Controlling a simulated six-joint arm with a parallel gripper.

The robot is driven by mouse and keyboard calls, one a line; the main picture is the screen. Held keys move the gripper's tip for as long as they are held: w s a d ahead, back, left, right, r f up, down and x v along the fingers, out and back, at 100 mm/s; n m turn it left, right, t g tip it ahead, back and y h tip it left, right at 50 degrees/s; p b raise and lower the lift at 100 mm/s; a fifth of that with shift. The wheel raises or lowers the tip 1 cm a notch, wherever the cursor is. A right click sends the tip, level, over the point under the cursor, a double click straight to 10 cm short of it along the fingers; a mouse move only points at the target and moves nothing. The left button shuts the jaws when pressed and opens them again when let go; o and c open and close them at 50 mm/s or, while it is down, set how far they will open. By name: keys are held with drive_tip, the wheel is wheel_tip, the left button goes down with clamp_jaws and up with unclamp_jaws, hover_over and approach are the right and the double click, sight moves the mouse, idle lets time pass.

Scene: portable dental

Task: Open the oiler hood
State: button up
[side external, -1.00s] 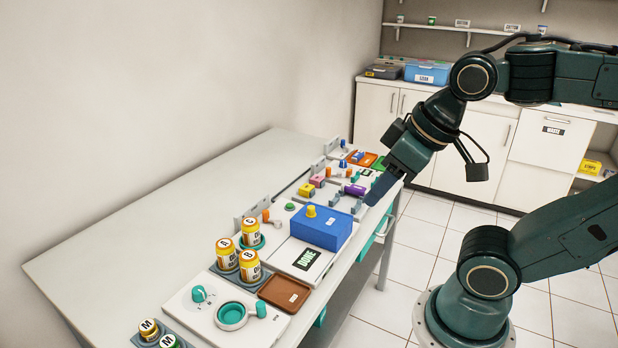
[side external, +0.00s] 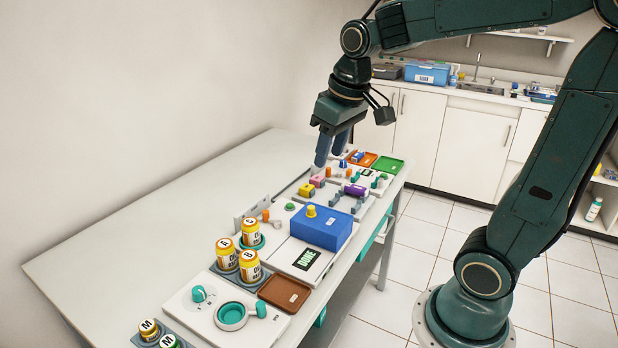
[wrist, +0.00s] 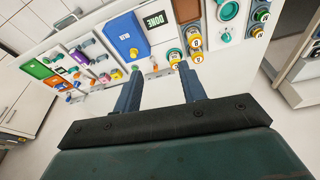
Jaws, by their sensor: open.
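The blue hood (side external: 320,228), a box with a yellow knob (side external: 310,211) on top, sits shut on a white unit at the middle of the bench. A dark display (side external: 306,258) on that unit reads DONE. In the wrist view the blue hood (wrist: 127,36) shows upper left of centre, its knob (wrist: 133,53) near its lower edge. My gripper (side external: 331,152) is open and empty, fingers pointing down, above the bench beyond the hood in the side view. In the wrist view its two fingers (wrist: 159,80) are apart with nothing between them.
Labelled jars (side external: 248,255) and a brown tray (side external: 284,292) stand in front of the hood in the side view. A teal-ringed cup (side external: 231,316) lies nearer. Small coloured parts and orange and green trays (side external: 387,164) lie beyond. The bench's left side (side external: 170,210) is clear.

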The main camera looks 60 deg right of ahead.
drive_tip(key=w+d+f+g, duration=0.2)
drive_tip(key=w+d+f, duration=0.2)
drive_tip(key=w+d, duration=0.25)
drive_tip(key=m+g, duration=0.1)
drive_tip(key=m, duration=0.1)
hover_over(311, 207)
wheel_tip(311, 207, down, 6)
drive_tip(key=shift+d+f+y, duration=0.1)
drive_tip(key=shift+f+y, duration=0.05)
drive_tip(key=shift+y, duration=0.15)
wheel_tip(311, 207, down, 14)
drive_tip(key=shift+r, duration=0.1)
drive_tip(key=shift+c, duration=0.2)
clamp_jaws()
